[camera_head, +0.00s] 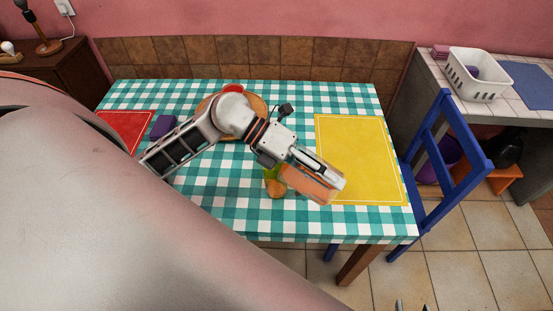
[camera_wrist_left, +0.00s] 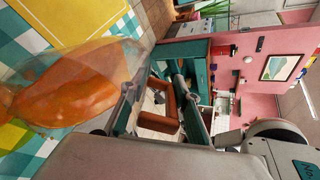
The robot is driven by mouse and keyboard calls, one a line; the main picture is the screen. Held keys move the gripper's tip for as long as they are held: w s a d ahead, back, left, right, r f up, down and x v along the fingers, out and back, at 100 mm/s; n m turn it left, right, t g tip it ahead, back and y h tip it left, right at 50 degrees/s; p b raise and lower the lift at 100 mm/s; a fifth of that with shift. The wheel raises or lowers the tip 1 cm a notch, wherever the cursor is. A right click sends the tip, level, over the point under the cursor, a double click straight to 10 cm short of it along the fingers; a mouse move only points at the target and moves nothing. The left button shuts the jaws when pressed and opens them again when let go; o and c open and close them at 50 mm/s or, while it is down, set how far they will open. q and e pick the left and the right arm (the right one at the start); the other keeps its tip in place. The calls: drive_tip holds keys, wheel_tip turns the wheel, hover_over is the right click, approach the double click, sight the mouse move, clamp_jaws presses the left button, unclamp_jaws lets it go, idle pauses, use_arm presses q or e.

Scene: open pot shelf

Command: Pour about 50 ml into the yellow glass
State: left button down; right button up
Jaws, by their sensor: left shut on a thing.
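My left gripper (camera_head: 328,179) is shut on a clear jug (camera_head: 312,184) of orange liquid. The jug is tipped far over, with its narrow end towards the left. It fills the left of the left wrist view (camera_wrist_left: 80,85), and the liquid reaches into the narrow end. The yellow glass (camera_head: 272,172) shows as a yellow-green patch beside that end, partly hidden by the arm and jug. An orange patch sits just below it; I cannot tell whether this is liquid in the glass or the jug's mouth. Two tips of my right gripper (camera_head: 412,306) show apart at the bottom edge.
The table has a teal checked cloth (camera_head: 235,215), a yellow mat (camera_head: 365,150) at right and a red mat (camera_head: 125,128) at left. A purple block (camera_head: 162,127) and a round wooden board (camera_head: 262,105) lie behind my arm. A blue chair (camera_head: 440,170) stands right.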

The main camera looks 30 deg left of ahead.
use_arm(q)
drive_tip(key=shift+s+a+r, duration=0.1)
drive_tip(key=shift+r, duration=0.05)
drive_tip(key=shift+r+b, duration=0.1)
drive_tip(key=shift+b, duration=0.2)
drive_tip(key=shift+s+a+r+h, duration=0.1)
drive_tip(key=shift+a+r+h, duration=0.05)
drive_tip(key=shift+h, duration=0.15)
idle(0.7)
drive_tip(key=shift+a+b, duration=0.15)
drive_tip(key=shift+b, duration=0.15)
drive_tip(key=shift+r, duration=0.1)
